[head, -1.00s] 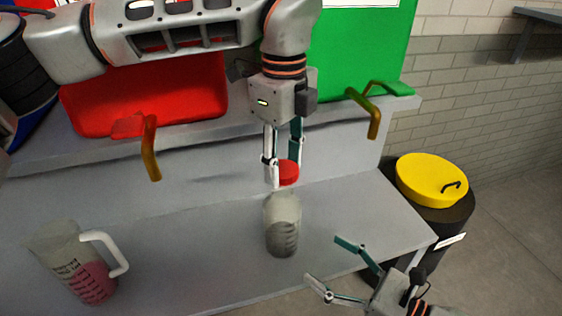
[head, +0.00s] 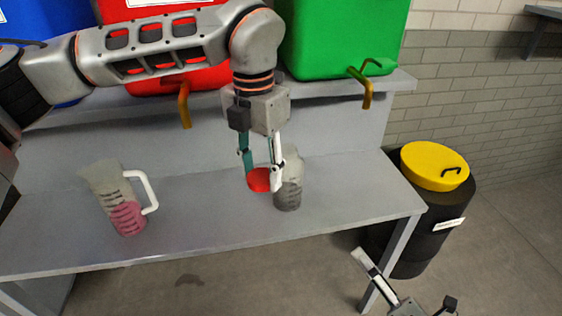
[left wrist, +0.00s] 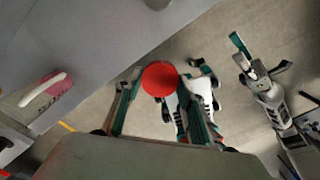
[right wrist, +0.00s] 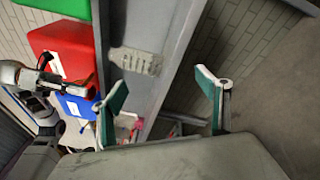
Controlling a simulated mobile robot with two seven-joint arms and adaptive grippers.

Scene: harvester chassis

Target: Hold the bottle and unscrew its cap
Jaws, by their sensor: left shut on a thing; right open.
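The bottle (head: 291,187), grey and see-through with dark marks, stands upright on the bench and its neck is partly behind my left gripper. The red cap (head: 258,180) is off the bottle, just left of it in the head view. My left gripper (head: 262,172) points down and is shut on the cap, which also shows between its fingers in the left wrist view (left wrist: 160,78). My right gripper (right wrist: 163,92) is open and empty, off the bench's front right in the head view. The bottle shows beyond its fingers in the right wrist view (right wrist: 136,62).
A measuring jug (head: 122,203) with pink liquid stands left on the bench (head: 210,215). Red (head: 150,82) and green (head: 345,40) bins sit on the shelf behind. A black drum with a yellow lid (head: 434,167) stands right. The bench between jug and bottle is clear.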

